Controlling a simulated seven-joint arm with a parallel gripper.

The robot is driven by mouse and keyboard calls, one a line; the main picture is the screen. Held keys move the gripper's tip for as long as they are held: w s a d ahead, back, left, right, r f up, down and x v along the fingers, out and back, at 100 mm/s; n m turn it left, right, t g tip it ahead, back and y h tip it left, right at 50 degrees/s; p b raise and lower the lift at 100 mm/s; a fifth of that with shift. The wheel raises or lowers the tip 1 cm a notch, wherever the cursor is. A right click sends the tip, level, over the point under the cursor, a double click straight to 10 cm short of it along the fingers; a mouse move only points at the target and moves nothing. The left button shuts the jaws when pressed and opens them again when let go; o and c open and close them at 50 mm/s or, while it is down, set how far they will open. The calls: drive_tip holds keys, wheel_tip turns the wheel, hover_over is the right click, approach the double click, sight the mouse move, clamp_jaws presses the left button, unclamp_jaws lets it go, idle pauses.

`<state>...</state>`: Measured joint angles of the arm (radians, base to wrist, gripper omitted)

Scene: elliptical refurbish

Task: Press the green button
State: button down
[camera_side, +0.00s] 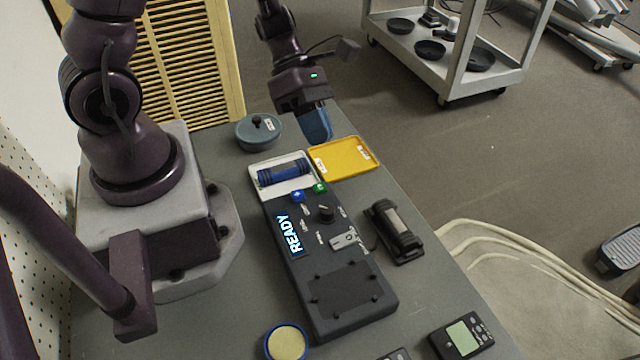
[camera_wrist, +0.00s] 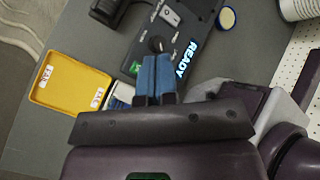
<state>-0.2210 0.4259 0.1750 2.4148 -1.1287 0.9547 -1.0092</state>
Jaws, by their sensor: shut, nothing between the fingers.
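The green button (camera_side: 319,188) sits at the far end of the black console (camera_side: 350,290), to the right of a blue button (camera_side: 298,196). In the wrist view the green button (camera_wrist: 134,68) shows just left of my fingertips. My gripper (camera_side: 318,138) has blue fingers, shut with nothing between them. In the side view it hangs beyond the console, over the far side near the yellow tray, apart from the button. In the wrist view my gripper (camera_wrist: 155,58) covers part of the console's end, and the blue button is hidden there.
A yellow tray (camera_side: 360,168) and a white tray with a blue cylinder (camera_side: 284,172) lie beyond the console. A lidded grey-blue pot (camera_side: 258,132) stands at the back left. A black device (camera_side: 395,232) lies right of the console. A console screen (camera_side: 291,235) reads READY.

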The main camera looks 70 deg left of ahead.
sight(322, 184)
drive_tip(key=shift+w+d+r+n+t, duration=0.15)
drive_tip(key=shift+w+n+t, duration=0.2)
drive_tip(key=shift+n, duration=0.65)
drive_tip(key=shift+f, duration=4.4)
drive_tip(key=shift+f, duration=0.4)
drive_tip(key=shift+f, duration=0.45)
drive_tip(key=shift+r, duration=0.9)
